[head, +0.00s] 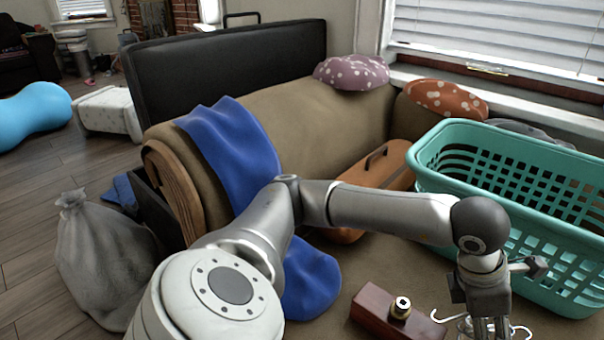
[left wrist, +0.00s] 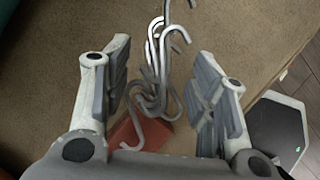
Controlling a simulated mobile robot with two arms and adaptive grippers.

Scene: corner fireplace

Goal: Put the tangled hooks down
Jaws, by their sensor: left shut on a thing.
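The tangled hooks are a cluster of grey metal S-shaped hooks (left wrist: 163,88), linked together, between the fingers of my left gripper (left wrist: 162,90) in the left wrist view. My left gripper is shut on them. In the head view my left gripper (head: 490,327) points down at the lower right edge, over the brown couch seat (head: 400,270). A curved hook end (head: 441,318) shows to its left, and more of the cluster is cut off by the frame. I cannot tell whether the hooks touch the seat. My right gripper is not in view.
A teal basket (head: 432,185) stands right behind the gripper. A dark red block with a brass fitting (head: 372,312) lies just left of the hooks. An orange case (head: 385,168) and a blue cloth (head: 312,280) lie farther left. Patterned cushions (head: 350,72) sit behind.

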